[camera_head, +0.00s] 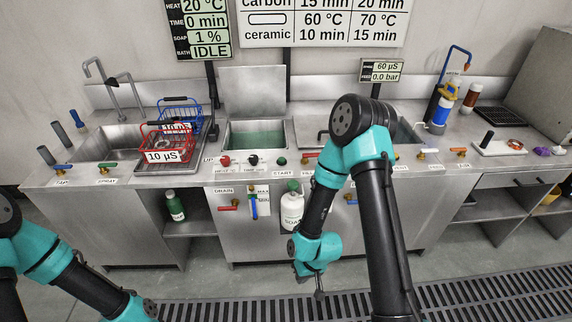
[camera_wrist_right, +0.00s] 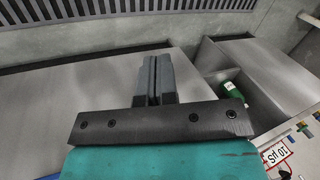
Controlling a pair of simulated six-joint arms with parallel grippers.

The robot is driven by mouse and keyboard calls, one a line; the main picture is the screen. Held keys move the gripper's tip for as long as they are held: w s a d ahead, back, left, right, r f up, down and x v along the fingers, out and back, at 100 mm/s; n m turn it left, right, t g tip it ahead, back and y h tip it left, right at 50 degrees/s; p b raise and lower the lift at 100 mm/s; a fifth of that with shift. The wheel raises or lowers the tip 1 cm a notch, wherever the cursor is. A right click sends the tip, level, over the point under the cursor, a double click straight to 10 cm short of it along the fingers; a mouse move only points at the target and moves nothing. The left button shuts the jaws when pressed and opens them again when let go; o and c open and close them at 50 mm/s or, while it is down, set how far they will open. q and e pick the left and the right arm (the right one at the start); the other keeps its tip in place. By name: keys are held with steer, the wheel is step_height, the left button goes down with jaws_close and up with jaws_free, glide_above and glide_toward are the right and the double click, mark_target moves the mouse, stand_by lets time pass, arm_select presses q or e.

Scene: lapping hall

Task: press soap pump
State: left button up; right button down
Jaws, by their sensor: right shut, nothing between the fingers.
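A white soap jug (camera_head: 292,210) with a green top (camera_head: 293,187) stands upright in front of the bench cabinet, below the start button. The pump detail on its top is too small to tell. My right gripper (camera_head: 319,287) hangs to the right of the jug and lower in the picture, apart from it. In the right wrist view its two fingers (camera_wrist_right: 154,78) are shut together with nothing between them. The soap jug is not clearly visible there. My left arm comes in at the lower left, and its gripper is out of the picture.
A dark green bottle (camera_head: 175,206) stands on the open shelf to the left; it also shows in the wrist view (camera_wrist_right: 233,92). A red basket (camera_head: 165,142) and a blue basket (camera_head: 181,112) sit on the bench. A floor grating (camera_head: 470,295) runs along the front.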

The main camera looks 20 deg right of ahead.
steer(key=w+r+n, duration=0.5)
steer(key=w, duration=0.6)
step_height(320, 180, up, 25)
steer(key=n+h, duration=0.4)
steer(key=n, duration=0.6)
glide_above(292, 184)
steer(key=shift+w+d+f+g, duration=0.1)
steer(key=shift+d+g, duration=0.05)
steer(key=shift+g, duration=0.25)
steer(key=shift+f, duration=0.15)
step_height(292, 184, down, 14)
steer(key=shift+r, duration=0.1)
